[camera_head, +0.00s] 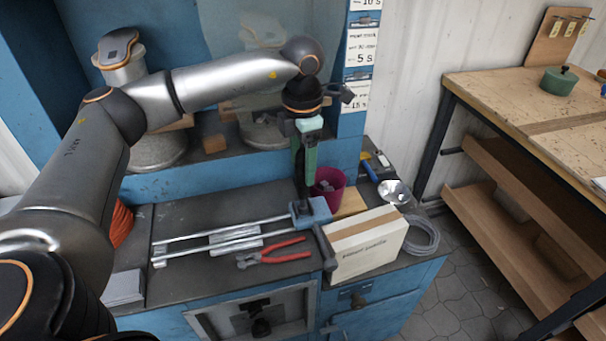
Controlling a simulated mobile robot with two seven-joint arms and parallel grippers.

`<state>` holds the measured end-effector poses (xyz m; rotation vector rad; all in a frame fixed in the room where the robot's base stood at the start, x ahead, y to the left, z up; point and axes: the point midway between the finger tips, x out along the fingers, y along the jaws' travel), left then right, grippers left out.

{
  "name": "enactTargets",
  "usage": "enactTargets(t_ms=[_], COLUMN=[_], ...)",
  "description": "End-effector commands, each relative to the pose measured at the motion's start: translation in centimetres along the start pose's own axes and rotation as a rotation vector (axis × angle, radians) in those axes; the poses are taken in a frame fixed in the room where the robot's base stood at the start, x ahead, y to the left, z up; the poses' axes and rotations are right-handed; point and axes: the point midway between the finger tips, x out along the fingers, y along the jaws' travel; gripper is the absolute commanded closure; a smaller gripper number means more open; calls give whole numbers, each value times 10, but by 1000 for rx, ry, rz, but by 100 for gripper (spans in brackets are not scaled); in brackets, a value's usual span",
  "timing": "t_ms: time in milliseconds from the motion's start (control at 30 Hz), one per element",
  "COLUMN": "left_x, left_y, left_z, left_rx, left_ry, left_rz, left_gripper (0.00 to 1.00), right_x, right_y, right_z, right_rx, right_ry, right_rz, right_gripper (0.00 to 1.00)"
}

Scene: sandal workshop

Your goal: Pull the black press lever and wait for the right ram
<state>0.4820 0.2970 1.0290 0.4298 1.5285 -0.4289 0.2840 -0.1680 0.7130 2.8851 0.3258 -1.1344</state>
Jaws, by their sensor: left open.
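My left arm reaches across from the left. My left gripper (304,184) points down over the bench, in front of the press, with its jaws open. Its dark lower end is close above a blue block with two metal rods (311,211); I cannot tell whether they touch. A black bar (325,250) slants down from beside that block; I cannot tell if it is the press lever. The right ram (262,30) shows faintly behind a clear panel, partly hidden by my arm. My right gripper is out of view.
A wooden workbench (530,105) with a green pot (559,80) stands at the right. Tiled floor lies between.

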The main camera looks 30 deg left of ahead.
Motion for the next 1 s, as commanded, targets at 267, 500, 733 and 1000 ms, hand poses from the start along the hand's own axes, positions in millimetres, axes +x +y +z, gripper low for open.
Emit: enactTargets(t_ms=[267,500,733,1000], left_x=[34,38,38,38], left_y=[0,0,0,0], left_z=[0,0,0,0], left_rx=[0,0,1,1], left_ry=[1,-2,-1,-1], left_rz=[-1,0,-1,0], left_gripper=[29,29,43,73], right_x=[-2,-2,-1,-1], right_y=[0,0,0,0], right_z=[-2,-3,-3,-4], right_rx=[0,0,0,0], right_ry=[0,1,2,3], right_rz=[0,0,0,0], right_gripper=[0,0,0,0])
